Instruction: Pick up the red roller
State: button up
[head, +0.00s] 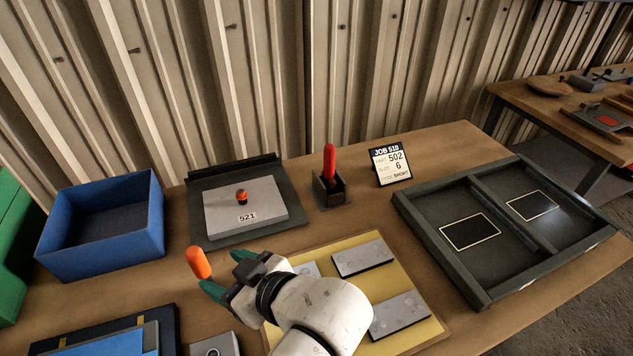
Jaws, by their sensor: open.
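A red, rounded upright piece (330,162), which looks like the red roller, stands in a small dark holder (329,189) at the back middle of the bench. My gripper (220,271) is in the front middle, left of and nearer than the holder, with its teal fingers apart and pointing left. An orange-red cylinder (199,262) shows just beyond the fingertips, apart from them in the picture. I cannot tell what supports it. My gripper and wrist hide part of the yellow board.
A grey plate (270,213) marked 521 with an orange knob lies behind my gripper. A blue bin (104,255) is left, a dark two-bay tray (480,290) right. A job card (390,163) stands beside the holder. Grey blocks lie on the yellow board (385,275).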

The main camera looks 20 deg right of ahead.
aim_at(327, 173)
jog(key=i+j+z, duration=0.45)
jog(key=j, duration=0.3)
jog(key=i+j+z, duration=0.2)
jog(key=i+j, duration=0.15)
jog(key=j, duration=0.1)
